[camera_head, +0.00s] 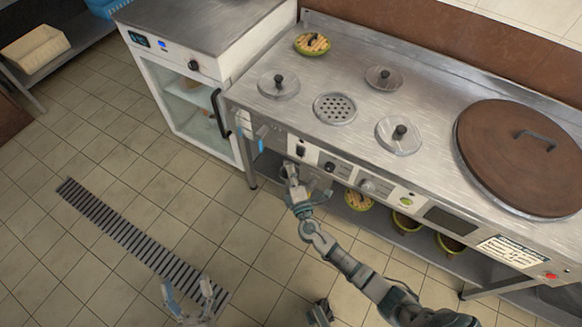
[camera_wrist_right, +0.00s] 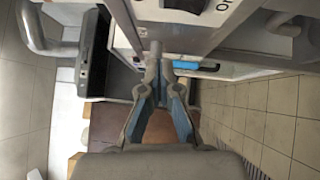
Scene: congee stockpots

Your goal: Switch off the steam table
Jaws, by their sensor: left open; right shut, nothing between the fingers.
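The steam table (camera_head: 345,70) is a long steel counter with round lids on top and a row of controls along its front panel. A black switch (camera_head: 301,151) sits near the left end of that panel; in the right wrist view a dark switch (camera_wrist_right: 185,4) with I and O marks shows at the top edge. My right gripper (camera_head: 289,170) is shut and empty, just below and in front of the panel's left end. Its fingertips (camera_wrist_right: 160,66) meet near the panel's lower edge; contact is unclear. My left gripper (camera_head: 189,297) is open and empty, low over the floor.
A glass-fronted cabinet (camera_head: 200,105) stands at left. Pots (camera_head: 405,222) sit on the lower shelf. The tiled floor is clear around a drain grate (camera_head: 125,232).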

